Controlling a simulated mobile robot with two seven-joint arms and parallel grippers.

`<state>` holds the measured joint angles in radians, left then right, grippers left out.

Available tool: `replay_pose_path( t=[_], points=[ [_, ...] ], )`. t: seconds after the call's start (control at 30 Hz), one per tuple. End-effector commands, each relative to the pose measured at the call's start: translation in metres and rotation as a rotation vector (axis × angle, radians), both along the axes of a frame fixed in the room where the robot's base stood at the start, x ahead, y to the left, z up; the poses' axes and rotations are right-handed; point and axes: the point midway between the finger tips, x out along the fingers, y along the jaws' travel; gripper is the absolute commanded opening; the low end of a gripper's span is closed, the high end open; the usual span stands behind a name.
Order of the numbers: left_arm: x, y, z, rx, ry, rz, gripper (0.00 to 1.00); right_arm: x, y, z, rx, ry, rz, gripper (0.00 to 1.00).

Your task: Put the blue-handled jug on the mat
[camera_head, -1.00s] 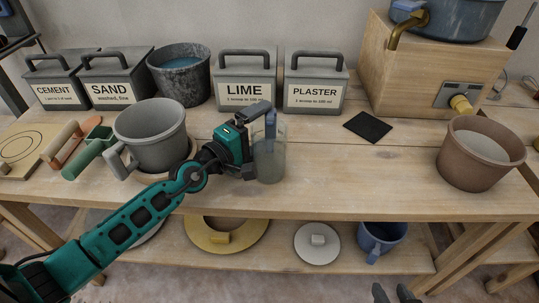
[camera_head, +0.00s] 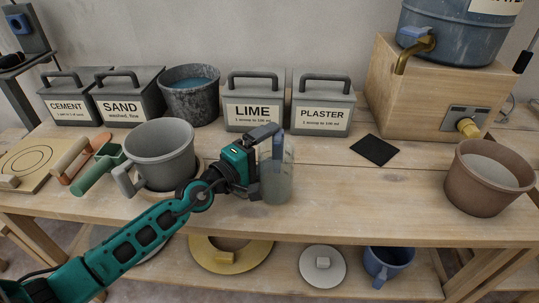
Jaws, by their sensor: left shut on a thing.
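The blue-handled jug (camera_head: 278,180) is a clear, upright vessel near the front edge of the table, right of the grey bucket. I cannot tell whether the jug's base touches the tabletop. The mat (camera_head: 374,150) is a small dark square lying flat and empty on the table, behind and to the right of the jug. My right gripper is not in view.
A grey bucket (camera_head: 160,155) stands left of my gripper. Lime (camera_head: 253,111) and plaster (camera_head: 322,113) boxes stand behind. A wooden block (camera_head: 403,95) carries a blue tank (camera_head: 462,38). A brown bucket (camera_head: 485,185) is at right. The tabletop between jug and mat is clear.

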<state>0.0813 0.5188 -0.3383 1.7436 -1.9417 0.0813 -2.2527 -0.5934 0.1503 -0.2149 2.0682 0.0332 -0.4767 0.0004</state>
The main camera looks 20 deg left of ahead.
Motion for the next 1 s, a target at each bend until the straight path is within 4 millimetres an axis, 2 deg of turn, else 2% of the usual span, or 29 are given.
replay_pose_path(
  t=[0.23, 0.4, 0.5, 0.7, 0.83, 1.0],
  points=[
    [0.0, 0.0, 0.032, -0.003, -0.003, 0.001, 0.45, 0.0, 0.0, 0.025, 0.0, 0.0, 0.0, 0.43],
    [0.0, 0.0, 0.074, -0.005, -0.004, 0.002, 0.45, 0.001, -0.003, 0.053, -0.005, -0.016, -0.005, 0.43],
    [0.0, -0.001, 0.104, -0.004, -0.005, 0.001, 0.45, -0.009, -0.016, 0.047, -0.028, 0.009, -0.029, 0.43],
    [0.0, 0.0, 0.156, -0.003, -0.005, 0.001, 0.45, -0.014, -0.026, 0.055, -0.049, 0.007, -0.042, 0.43],
    [0.0, 0.0, 0.178, -0.002, -0.004, 0.001, 0.45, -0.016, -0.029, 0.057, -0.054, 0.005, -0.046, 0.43],
    [0.0, 0.0, 0.194, -0.002, -0.002, 0.0, 0.45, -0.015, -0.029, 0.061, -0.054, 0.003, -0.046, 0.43]
  ],
)
